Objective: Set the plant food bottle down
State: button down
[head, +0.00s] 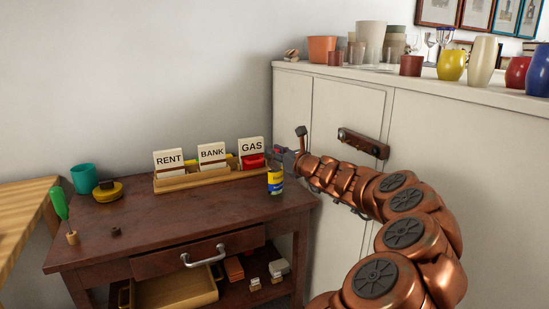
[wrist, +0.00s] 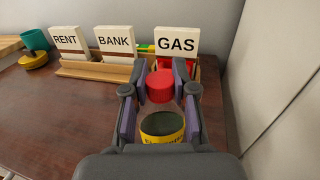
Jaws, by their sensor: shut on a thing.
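The plant food bottle (head: 275,184) looks like a short yellow container with a blue band, upright over the right end of the dark wooden desk (head: 190,215). In the wrist view its dark top and yellow rim (wrist: 163,139) show between my fingers, with its lower part hidden. My gripper (head: 281,155) reaches in from the right and is shut on the bottle. I cannot tell whether the bottle's base touches the desk.
A wooden sorter (head: 205,179) with RENT, BANK and GAS cards stands behind. A red cylinder (wrist: 160,89) is just beyond the bottle. A teal cup (head: 84,178) and yellow round item (head: 108,191) sit left. The desk's front middle is clear; a white cabinet (head: 430,150) stands right.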

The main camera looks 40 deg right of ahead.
jog(key=c, duration=0.9)
grip_release()
jog(key=shift+c, duration=0.2)
jog(key=shift+s+r, duration=0.1)
jog(key=shift+s, duration=0.05)
jog(key=s+a+p, duration=0.1)
jog(key=s+p, duration=0.1)
jog(key=s, duration=0.9)
jog(key=shift+s+a, duration=0.15)
jog(key=shift+s, duration=0.15)
